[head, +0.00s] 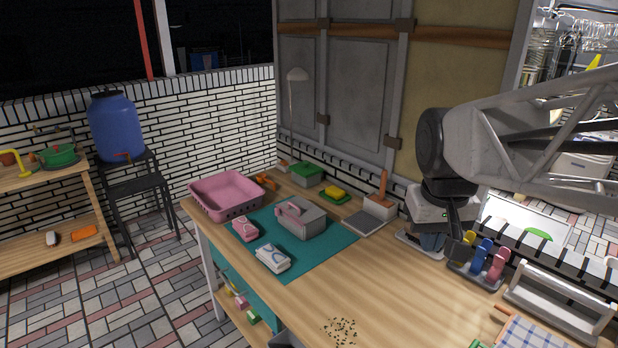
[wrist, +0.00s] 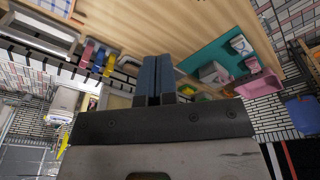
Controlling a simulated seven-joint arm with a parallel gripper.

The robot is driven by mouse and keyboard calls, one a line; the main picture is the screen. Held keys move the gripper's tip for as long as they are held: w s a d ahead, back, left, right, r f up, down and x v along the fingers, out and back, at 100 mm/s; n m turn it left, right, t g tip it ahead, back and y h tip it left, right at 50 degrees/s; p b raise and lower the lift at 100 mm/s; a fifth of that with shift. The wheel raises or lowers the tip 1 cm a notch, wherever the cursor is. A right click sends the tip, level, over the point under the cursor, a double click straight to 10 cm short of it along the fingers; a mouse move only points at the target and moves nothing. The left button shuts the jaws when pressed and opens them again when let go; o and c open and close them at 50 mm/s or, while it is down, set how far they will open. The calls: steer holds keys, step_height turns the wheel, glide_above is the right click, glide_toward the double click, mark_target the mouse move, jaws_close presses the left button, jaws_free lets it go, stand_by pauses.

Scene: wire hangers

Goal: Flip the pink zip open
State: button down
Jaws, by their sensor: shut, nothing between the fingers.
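A grey box-like case (head: 304,222) with a pink strip (head: 288,210) on its left top side sits on a teal mat (head: 318,264). The strip appears to be the pink zip; its exact position is too small to tell. The case also shows small in the wrist view (wrist: 213,72), on the teal mat (wrist: 205,54). My gripper (wrist: 158,60) is shut and empty, its two dark blue fingers together. In the head view my arm's end hangs over the right part of the table, well right of the case and apart from it.
A small pink item (head: 245,229) and a white item (head: 273,258) lie on the mat. A pink basket (head: 227,194) stands at the back left. A grey plate (head: 363,222) lies right of the mat. Coloured clips (head: 482,258) stand at the right.

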steer(key=w+a+r+n+g, duration=0.1)
steer(key=w+a+r, duration=0.15)
steer(key=w, duration=0.75)
steer(key=w+a+r+n, duration=0.15)
steer(key=w+a, duration=0.25)
steer(key=w, duration=0.6)
steer(key=n+g+h, duration=0.2)
steer(key=n+g, duration=0.1)
glide_above(278, 212)
steer(key=d, duration=0.6)
step_height(278, 212, down, 10)
steer(key=r, duration=0.1)
steer(key=w+a+f+n, duration=0.1)
steer(key=w+a+f, duration=0.3)
steer(key=a+f, duration=0.3)
steer(key=w+a+f+n+g+h, duration=0.1)
steer(key=w+a+f, duration=0.3)
steer(key=a+f, duration=0.3)
steer(key=shift+f, duration=0.25)
steer(key=shift+f, duration=0.1)
steer(key=s+d+f, duration=0.5)
steer(key=f, duration=0.4)
steer(key=shift+s+d, duration=0.15)
steer(key=shift+d, duration=0.05)
